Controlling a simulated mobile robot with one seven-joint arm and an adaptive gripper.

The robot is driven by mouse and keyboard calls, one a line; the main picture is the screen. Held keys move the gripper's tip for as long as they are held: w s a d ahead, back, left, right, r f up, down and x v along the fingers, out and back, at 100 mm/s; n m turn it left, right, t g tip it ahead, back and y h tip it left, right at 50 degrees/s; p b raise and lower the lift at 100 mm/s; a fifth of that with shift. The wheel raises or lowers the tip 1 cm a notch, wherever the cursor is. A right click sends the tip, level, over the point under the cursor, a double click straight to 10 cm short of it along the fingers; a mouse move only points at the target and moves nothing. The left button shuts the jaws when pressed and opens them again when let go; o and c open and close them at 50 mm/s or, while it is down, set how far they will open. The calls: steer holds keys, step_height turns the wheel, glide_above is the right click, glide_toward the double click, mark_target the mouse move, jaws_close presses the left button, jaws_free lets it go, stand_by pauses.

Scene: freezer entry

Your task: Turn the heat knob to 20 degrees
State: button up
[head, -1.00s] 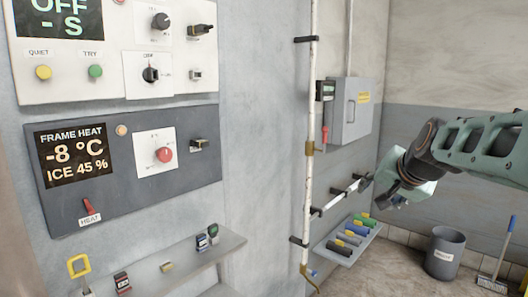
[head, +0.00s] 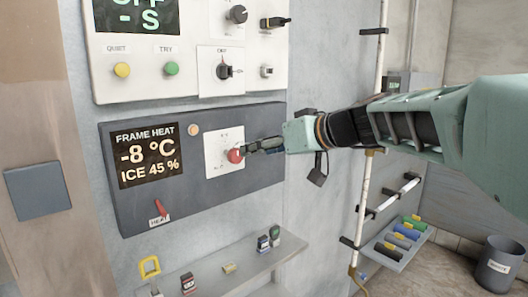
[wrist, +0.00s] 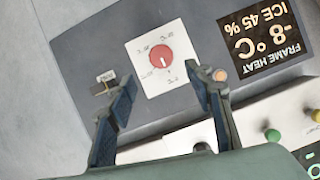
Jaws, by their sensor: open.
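The red heat knob (head: 235,155) sits on a white plate (head: 220,138) on the dark frame heat panel (head: 262,125). In the wrist view, which is turned nearly upside down, the knob (wrist: 161,58) shows whole, with a white pointer mark and scale marks around it. The display (head: 150,152) reads -8 °C and ICE 45 %. My gripper (head: 248,149) is at the right of the knob in the head view. In the wrist view my gripper (wrist: 159,76) is open and empty, the knob just beyond and between the fingertips. Contact cannot be seen.
A red HEAT lever (head: 160,209) is below the display. A white panel (head: 190,88) with knobs and buttons is above. A shelf (head: 245,264) with small items is below. A vertical pipe (head: 366,205) stands to the right.

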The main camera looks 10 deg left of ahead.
mark_target(238, 154)
steer(key=p+x, duration=0.3)
steer(key=x, duration=0.7)
steer(key=shift+w+a+f, duration=0.1)
steer(key=shift+w+a, duration=0.05)
steer(key=shift+a, duration=0.2)
steer(key=shift+c, duration=0.4)
steer(key=c, duration=1.1)
